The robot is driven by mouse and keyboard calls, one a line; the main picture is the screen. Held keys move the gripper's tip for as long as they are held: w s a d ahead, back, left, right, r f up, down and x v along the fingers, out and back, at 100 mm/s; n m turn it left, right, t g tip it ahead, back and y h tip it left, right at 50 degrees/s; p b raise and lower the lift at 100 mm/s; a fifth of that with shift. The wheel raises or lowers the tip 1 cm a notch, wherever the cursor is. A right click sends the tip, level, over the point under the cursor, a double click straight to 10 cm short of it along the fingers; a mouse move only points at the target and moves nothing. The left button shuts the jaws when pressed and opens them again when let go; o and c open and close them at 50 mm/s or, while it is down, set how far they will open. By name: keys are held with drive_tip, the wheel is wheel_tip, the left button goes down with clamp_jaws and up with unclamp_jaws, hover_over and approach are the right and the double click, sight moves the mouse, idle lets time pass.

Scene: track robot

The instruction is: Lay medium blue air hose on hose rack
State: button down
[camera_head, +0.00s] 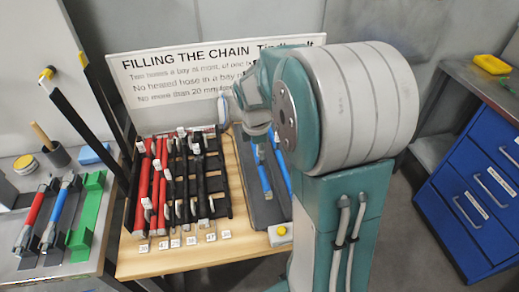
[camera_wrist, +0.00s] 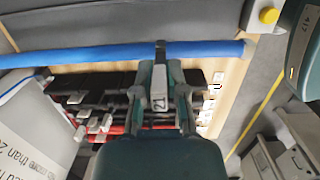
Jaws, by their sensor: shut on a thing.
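In the wrist view my gripper (camera_wrist: 161,72) is shut on a blue air hose (camera_wrist: 90,55), which runs crosswise past the fingertips. A dark clip and a white tag reading 21 show at the fingers. In the head view my arm hides the gripper; two blue lengths (camera_head: 264,175) show by the grey tray (camera_head: 262,210), and I cannot tell which is held. The hose rack (camera_head: 222,205) stands on the wooden table left of the tray, with red and black hoses in its bays and number tags along its front. It also shows in the wrist view (camera_wrist: 100,82), partly hidden.
A large sign (camera_head: 180,75) stands behind the rack. Dark upright posts (camera_head: 85,120) rise at its left. A side bench holds red and blue tools, a green holder (camera_head: 86,212) and a cup (camera_head: 57,154). A blue drawer cabinet (camera_head: 470,195) stands at the right.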

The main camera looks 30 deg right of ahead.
drive_tip(key=shift+f, duration=4.55)
drive_tip(key=c, duration=0.6)
unclamp_jaws()
wheel_tip(320, 180, up, 12)
drive_tip(key=a, duration=0.1)
drive_tip(key=shift+w+a, duration=0.2)
drive_tip(key=shift+f, duration=0.1)
